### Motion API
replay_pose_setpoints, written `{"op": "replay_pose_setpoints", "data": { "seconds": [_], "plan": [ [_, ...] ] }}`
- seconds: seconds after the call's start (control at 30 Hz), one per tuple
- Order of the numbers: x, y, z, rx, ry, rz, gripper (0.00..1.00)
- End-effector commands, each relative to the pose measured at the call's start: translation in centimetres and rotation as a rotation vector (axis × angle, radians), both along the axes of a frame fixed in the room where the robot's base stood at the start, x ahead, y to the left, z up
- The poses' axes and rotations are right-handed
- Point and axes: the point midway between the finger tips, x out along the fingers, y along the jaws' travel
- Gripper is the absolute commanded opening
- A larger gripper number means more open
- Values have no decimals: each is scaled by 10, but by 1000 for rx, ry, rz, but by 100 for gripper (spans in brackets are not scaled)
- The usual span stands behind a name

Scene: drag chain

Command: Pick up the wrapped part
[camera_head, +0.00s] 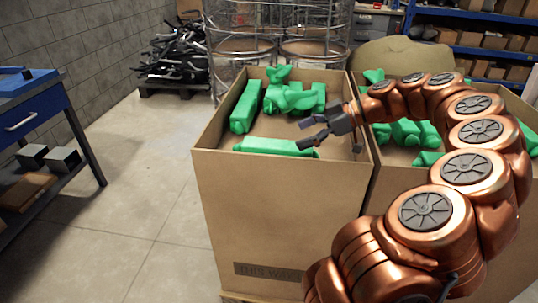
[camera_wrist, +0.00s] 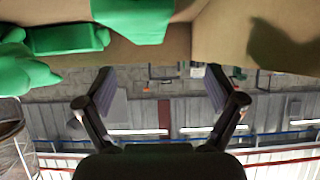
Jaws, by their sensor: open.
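Several green wrapped parts lie in the left cardboard box (camera_head: 285,205). One long part (camera_head: 272,147) lies along the near wall, another (camera_head: 245,106) along the left wall, and a jumbled pile (camera_head: 293,98) lies at the back. My gripper (camera_head: 303,134) is open and empty over the right half of this box, its fingers pointing left above the near part's right end. In the wrist view my gripper (camera_wrist: 160,80) shows two spread fingers with nothing between them. Green parts (camera_wrist: 65,39) show at that view's upper left, apart from the fingers.
A second cardboard box with green parts (camera_head: 408,133) adjoins on the right, partly hidden by my arm. Wire cages (camera_head: 252,30) stand behind. A blue workbench (camera_head: 30,108) stands at left. The floor (camera_head: 145,190) between bench and boxes is clear.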

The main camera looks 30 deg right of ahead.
Motion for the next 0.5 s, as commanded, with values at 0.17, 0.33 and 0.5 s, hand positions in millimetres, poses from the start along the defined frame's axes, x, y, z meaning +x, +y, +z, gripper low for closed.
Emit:
{"op": "replay_pose_setpoints", "data": {
  "seconds": [0.17, 0.33, 0.5],
  "plan": [
    [1, -4, -17, 0, -14, -1, 93],
    [5, 1, -21, -1, -18, 6, 93],
    [15, 14, -28, 0, -16, 15, 93]
  ]
}}
